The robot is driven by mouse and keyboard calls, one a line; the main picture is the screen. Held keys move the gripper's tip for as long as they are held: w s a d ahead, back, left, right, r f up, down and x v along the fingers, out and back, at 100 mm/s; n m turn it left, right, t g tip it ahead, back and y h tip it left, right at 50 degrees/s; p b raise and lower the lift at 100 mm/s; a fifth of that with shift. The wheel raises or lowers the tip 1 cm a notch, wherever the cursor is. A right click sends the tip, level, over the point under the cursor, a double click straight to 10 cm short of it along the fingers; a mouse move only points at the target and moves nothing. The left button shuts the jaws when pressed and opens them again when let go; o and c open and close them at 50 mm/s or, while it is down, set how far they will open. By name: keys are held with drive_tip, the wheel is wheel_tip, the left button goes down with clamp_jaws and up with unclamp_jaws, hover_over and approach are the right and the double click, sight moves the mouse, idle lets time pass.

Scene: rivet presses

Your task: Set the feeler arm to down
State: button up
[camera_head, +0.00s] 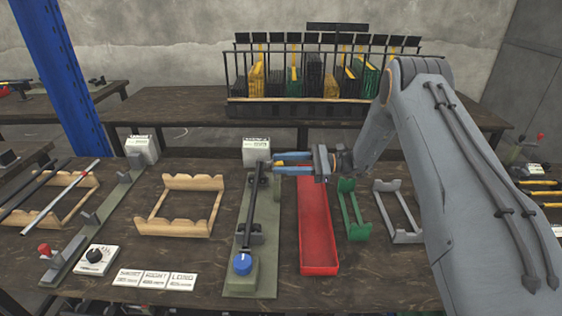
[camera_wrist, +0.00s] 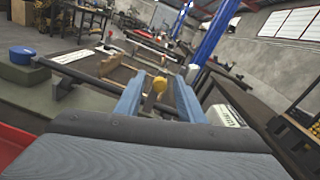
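A press with a grey-green base plate (camera_head: 262,274) stands at the middle of the bench. It has a blue knob (camera_head: 243,264) at its near end, a white box (camera_head: 256,151) at its far end and a long dark bar (camera_head: 252,200) between them. I cannot tell for certain which part is the feeler arm. My gripper (camera_head: 275,164) is at the far end of this bar, close to the white box. In the wrist view its blue fingers (camera_wrist: 158,92) stand apart. A yellow ball (camera_wrist: 158,85) shows between their tips; the fingers seem not to touch it.
A red tray (camera_head: 319,255), a green holder (camera_head: 352,210) and a grey holder (camera_head: 399,212) lie right of the press. A wooden cradle (camera_head: 175,228), white label cards (camera_head: 155,280) and another press with a red knob (camera_head: 45,250) are to the left. A rack stands behind.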

drive_tip(key=shift+a, duration=0.6)
clamp_jaws()
drive_tip(key=shift+d, duration=0.1)
